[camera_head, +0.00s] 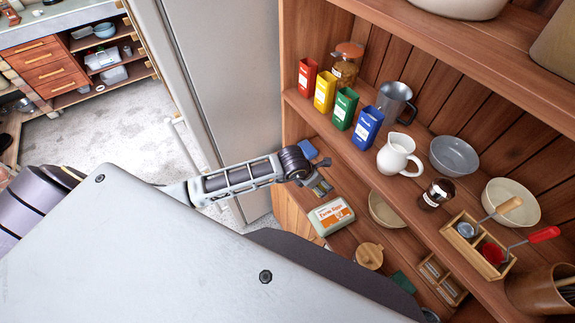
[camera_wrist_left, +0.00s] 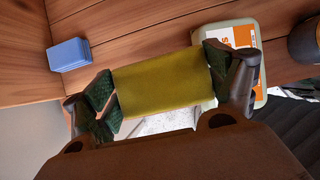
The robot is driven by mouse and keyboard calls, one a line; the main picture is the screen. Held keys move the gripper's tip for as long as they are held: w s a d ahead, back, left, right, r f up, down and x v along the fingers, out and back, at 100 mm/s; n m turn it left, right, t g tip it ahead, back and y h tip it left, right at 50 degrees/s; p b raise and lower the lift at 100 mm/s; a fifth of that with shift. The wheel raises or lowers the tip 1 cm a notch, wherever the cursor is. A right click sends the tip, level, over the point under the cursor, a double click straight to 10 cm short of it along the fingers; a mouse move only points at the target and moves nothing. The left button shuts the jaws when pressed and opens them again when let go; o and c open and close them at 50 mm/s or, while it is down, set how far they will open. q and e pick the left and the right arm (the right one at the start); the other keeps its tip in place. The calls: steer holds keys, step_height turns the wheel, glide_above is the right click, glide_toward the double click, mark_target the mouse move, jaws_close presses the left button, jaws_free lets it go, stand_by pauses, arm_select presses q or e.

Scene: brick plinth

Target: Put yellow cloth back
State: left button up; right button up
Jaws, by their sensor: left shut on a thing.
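The yellow cloth (camera_wrist_left: 165,82) is between the two dark green finger pads of my left gripper (camera_wrist_left: 160,90) in the left wrist view. It shows as a flat, folded olive-yellow block, and both sides touch the pads. The cloth is too small there to make out well. The blue block, like a folded cloth, lies on the wooden shelf (camera_wrist_left: 140,48) in the left wrist view. My right gripper is not in view.
A bowl (camera_head: 386,210) and a lidded jar (camera_head: 369,256) stand farther along. Colored tins (camera_head: 344,108) and a white pitcher (camera_head: 398,154) stand on the shelf above. Bare wood lies beside the blue block.

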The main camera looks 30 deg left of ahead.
arm_select(q)
steer(key=w+a, duration=0.5)
steer(key=a, duration=0.3)
steer(key=w+a, duration=0.5)
steer(key=a, duration=0.4)
step_height(320, 180, down, 7)
steer(key=shift+f, duration=0.55)
steer(key=shift+f, duration=0.1)
steer(key=shift+f+b, duration=1.15)
steer(key=shift+f, duration=0.15)
steer(key=shift+a+f+b, duration=0.1)
steer(key=shift+f+b, duration=0.25)
steer(key=shift+f, duration=0.15)
